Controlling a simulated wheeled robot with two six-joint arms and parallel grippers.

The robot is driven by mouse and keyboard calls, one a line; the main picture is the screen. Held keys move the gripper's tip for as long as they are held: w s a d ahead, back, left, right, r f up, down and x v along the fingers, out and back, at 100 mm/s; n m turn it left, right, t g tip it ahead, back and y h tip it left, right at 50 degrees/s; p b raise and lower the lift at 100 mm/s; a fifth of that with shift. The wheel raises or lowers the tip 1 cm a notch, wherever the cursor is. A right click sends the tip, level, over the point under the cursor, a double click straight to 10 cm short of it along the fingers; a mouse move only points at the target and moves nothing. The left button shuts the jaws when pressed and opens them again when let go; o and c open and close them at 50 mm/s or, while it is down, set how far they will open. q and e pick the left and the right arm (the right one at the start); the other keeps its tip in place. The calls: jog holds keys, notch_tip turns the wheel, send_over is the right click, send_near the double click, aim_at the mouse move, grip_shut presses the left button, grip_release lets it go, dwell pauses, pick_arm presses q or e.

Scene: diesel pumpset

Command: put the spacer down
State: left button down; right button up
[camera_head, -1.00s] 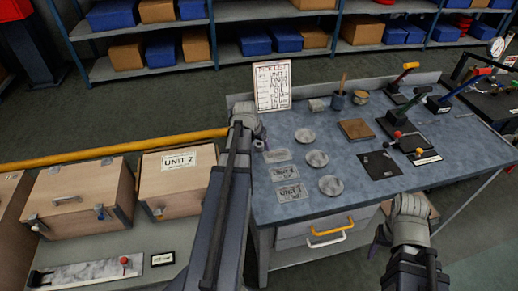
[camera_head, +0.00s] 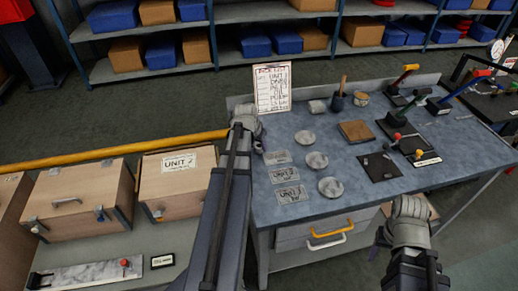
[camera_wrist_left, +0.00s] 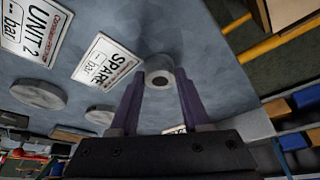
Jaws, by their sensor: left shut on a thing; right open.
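The spacer is a short grey ring with a hole through it. It shows in the left wrist view (camera_wrist_left: 159,77) between the purple fingers of my left gripper (camera_wrist_left: 160,95). The fingers are shut on it, close to the blue-grey bench top by the SPARE plate (camera_wrist_left: 106,62); I cannot tell whether it touches the bench. In the head view my left gripper (camera_head: 257,145) is over the bench's left edge, and the spacer is hard to make out there. My right gripper (camera_head: 410,205) is open and empty at the bench's front edge.
The bench (camera_head: 300,220) holds several label plates, including UNIT 2 (camera_head: 284,174), and round grey discs (camera_head: 317,161). Wooden boxes (camera_head: 175,185) are at left.

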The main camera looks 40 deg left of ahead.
aim_at(258, 147)
pick_arm(q)
notch_tip(258, 147, up, 10)
jog(key=p, duration=1)
